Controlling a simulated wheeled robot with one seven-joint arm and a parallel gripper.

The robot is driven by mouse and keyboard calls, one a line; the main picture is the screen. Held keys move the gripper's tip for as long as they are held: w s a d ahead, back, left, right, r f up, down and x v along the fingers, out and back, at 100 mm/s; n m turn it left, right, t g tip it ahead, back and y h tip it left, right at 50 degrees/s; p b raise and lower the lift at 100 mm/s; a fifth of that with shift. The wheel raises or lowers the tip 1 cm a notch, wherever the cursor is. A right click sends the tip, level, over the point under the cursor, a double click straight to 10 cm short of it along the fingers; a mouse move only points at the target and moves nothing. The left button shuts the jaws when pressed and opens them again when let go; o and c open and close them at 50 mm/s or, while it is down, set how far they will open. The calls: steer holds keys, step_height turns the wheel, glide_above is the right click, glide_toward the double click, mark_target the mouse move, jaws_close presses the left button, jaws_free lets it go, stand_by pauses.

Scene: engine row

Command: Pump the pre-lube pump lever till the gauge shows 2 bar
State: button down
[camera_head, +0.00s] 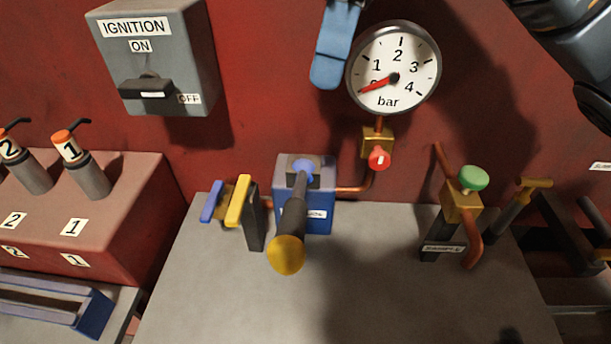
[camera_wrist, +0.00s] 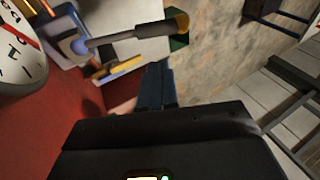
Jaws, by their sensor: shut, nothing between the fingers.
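The pump is a blue box (camera_head: 319,215) on the grey bench top, with a small label too blurred to read. Its dark lever (camera_head: 293,215) reaches out towards the camera and ends in a yellow knob (camera_head: 286,254). The lever also shows at the top of the wrist view (camera_wrist: 140,32). The round white gauge (camera_head: 410,62) is on the red wall above, its red needle at the low end, near 0. My gripper (camera_head: 326,78) is shut and empty, its blue fingers pointing down beside the gauge, above and apart from the lever. They also show in the wrist view (camera_wrist: 157,75).
A red-knobbed brass valve (camera_head: 379,158) is below the gauge. Yellow and blue handles (camera_head: 237,203) stand just left of the pump. A green-knobbed valve (camera_head: 473,178) is to the right. A grey ignition box (camera_head: 190,50) is upper left. The bench front (camera_head: 230,300) is clear.

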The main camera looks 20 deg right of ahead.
mark_target(296, 215)
steer(key=shift+d+r, duration=0.1)
steer(key=shift+d, duration=0.2)
steer(key=p+x, duration=0.2)
steer(key=x, duration=1.2)
steer(key=shift+d, duration=0.1)
